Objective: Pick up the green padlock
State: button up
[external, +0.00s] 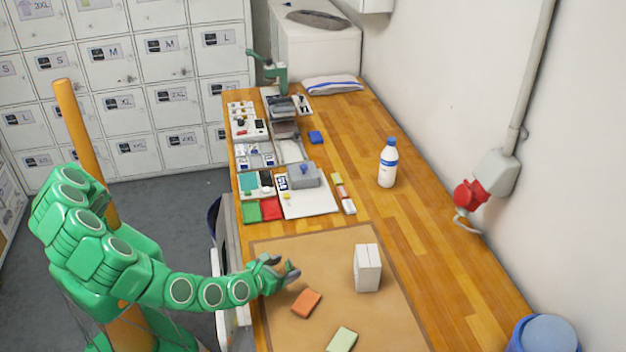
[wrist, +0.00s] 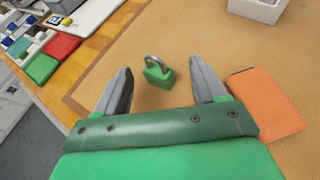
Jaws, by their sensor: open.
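A small green padlock (wrist: 158,77) with a grey shackle rests on the tan mat in the wrist view. It appears between and a little beyond the two fingers of my gripper (wrist: 160,66), with clear gaps on both sides. My gripper is open and empty. In the external view my gripper (external: 281,267) is low over the left part of the mat. I cannot make out the padlock in that view; the gripper may hide it.
An orange block (external: 306,303) lies close to the right finger. A white box (external: 367,268) stands on the mat (external: 415,315), with a pale green block (external: 342,340) at the front. A bottle (external: 388,163) and trays stand farther back.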

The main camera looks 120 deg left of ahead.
aim_at(291, 263)
jog(key=shift+x, duration=2)
jog(key=shift+s, duration=0.15)
jog(key=shift+c, duration=0.2)
jog(key=c, duration=1)
jog(key=shift+r, duration=0.15)
